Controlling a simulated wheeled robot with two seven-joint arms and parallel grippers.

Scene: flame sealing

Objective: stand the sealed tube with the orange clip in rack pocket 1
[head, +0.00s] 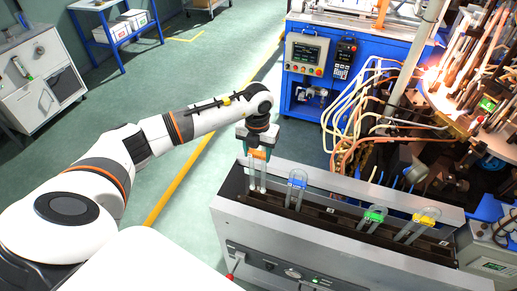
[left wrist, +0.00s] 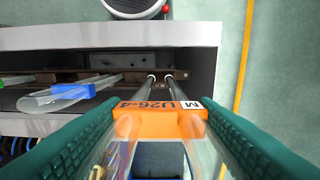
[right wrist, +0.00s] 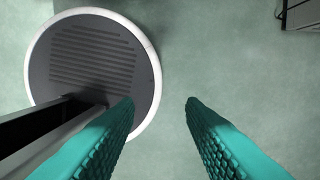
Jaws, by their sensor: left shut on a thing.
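My left gripper (head: 259,151) is shut on the clear U-shaped tube with the orange clip (left wrist: 158,121), over the left end of the grey rack (head: 330,245). The clip carries a label starting "U26". The tube's two legs (head: 257,178) point down into the rack's trough. In the left wrist view their ends lie close to two ringed holes in the brown inner rail (left wrist: 110,76); whether they are fully seated I cannot tell. My right gripper (right wrist: 160,110) is open and empty above the floor, seen only in the right wrist view.
Tubes with a blue clip (head: 297,183), a green clip (head: 374,216) and a yellow clip (head: 424,217) stand further right in the rack. Behind is a blue machine cabinet (head: 305,75), with hoses and a bright flame area at the right. Open floor lies left of the rack.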

